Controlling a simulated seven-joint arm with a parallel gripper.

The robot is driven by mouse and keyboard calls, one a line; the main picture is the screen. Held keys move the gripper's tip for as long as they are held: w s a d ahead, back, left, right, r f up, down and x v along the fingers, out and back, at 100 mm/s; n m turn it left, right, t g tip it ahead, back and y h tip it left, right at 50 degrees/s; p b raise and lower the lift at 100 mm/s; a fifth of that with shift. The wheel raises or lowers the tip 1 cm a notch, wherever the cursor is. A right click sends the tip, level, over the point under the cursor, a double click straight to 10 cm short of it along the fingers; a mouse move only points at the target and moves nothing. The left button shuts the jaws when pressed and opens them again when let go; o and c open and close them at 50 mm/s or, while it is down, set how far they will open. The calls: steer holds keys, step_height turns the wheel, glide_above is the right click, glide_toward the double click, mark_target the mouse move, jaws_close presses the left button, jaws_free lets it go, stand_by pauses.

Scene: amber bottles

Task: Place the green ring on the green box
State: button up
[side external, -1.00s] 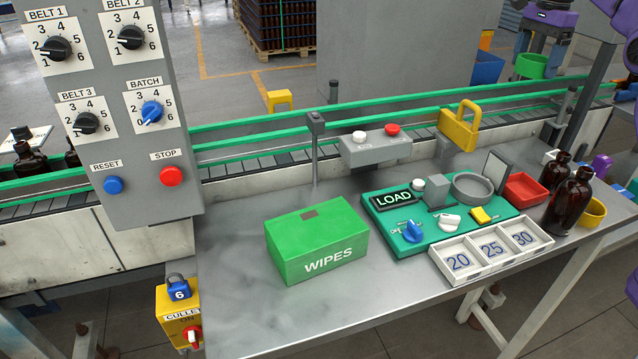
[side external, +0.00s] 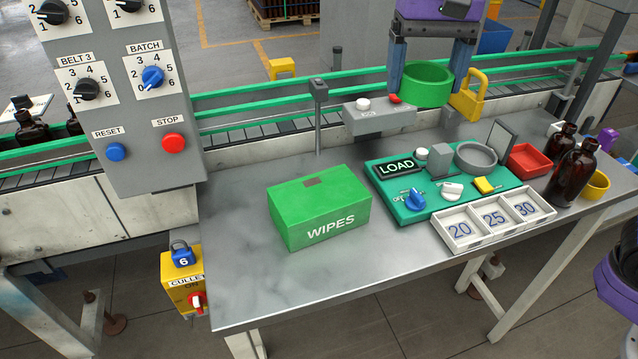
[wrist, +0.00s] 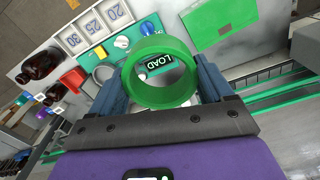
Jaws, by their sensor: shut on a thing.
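The green ring (side external: 427,84) is held up above the back of the bench, in front of the conveyor. My gripper (side external: 428,80) is shut on it, with a finger on either side. In the wrist view the ring (wrist: 160,72) sits between my fingers (wrist: 162,85), and the LOAD sign shows through its opening. The green box (side external: 319,207), marked WIPES, stands on the bench to the left of and lower than the ring, with a dark slot in its top. It also shows in the wrist view (wrist: 222,28), apart from the ring.
A teal panel (side external: 440,207) with knobs and a grey round dish (side external: 476,158) lies right of the box. A thin post (side external: 318,120) and a grey button box (side external: 380,118) stand behind. Amber bottles (side external: 575,175) stand at the right. The bench front left is clear.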

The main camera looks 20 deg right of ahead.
steer(key=s+a+n, duration=0.3)
steer(key=s+a, duration=0.2)
steer(key=s, duration=0.2)
glide_above(319, 192)
steer(key=f, duration=0.9)
steer(key=s+f, duration=0.1)
steer(key=f, duration=0.4)
steer(key=shift+d+f, duration=0.25)
steer(key=shift+d, duration=0.05)
steer(key=shift+w+a+f, duration=0.2)
steer(key=shift+w+f, duration=0.1)
steer(key=shift+f, duration=0.1)
steer(key=shift+w+a+f, duration=0.1)
steer(key=shift+w+f, duration=0.05)
steer(key=shift+f, duration=1.6)
steer(key=shift+f, duration=0.1)
steer(key=o, duration=0.9)
steer(key=shift+o, duration=0.2)
